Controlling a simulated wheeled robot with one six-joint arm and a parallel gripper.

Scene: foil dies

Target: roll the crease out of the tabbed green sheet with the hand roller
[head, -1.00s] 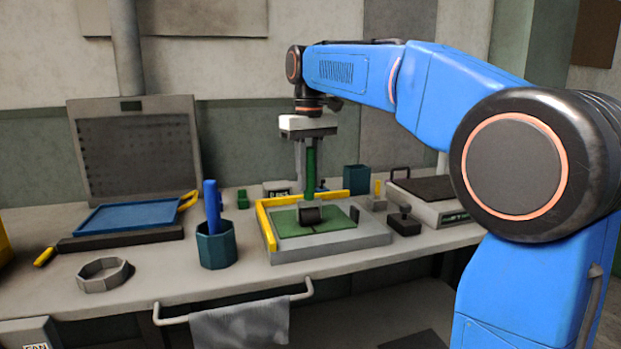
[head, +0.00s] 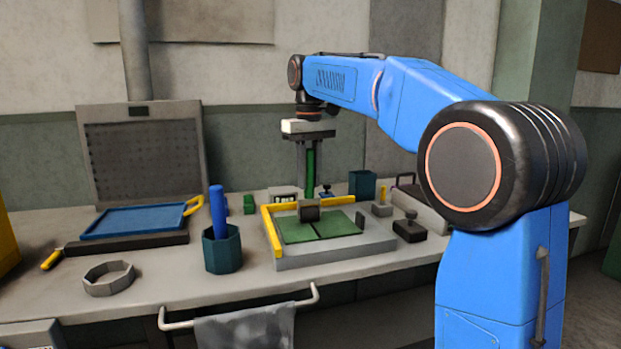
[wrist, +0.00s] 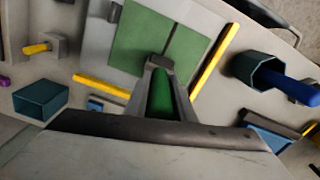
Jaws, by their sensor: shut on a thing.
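The green sheet (head: 296,232) lies flat on a grey board with a yellow raised edge along its left and back. A thin crease line runs across the sheet, clear in the wrist view (wrist: 134,42). My gripper (head: 309,178) is shut on the upright green handle of the hand roller; the handle also shows between the fingers in the wrist view (wrist: 160,97). The roller's dark drum (head: 308,211) is at the sheet's back edge; I cannot tell whether it touches. A small dark upright piece (head: 360,220) stands at the sheet's right side.
A teal cup with a blue tool (head: 222,252) stands left of the board. A dark block with a knob (head: 409,229) sits right of it. A teal box (head: 362,184) is behind. A grey ring (head: 108,279) and blue tray (head: 140,218) lie farther left.

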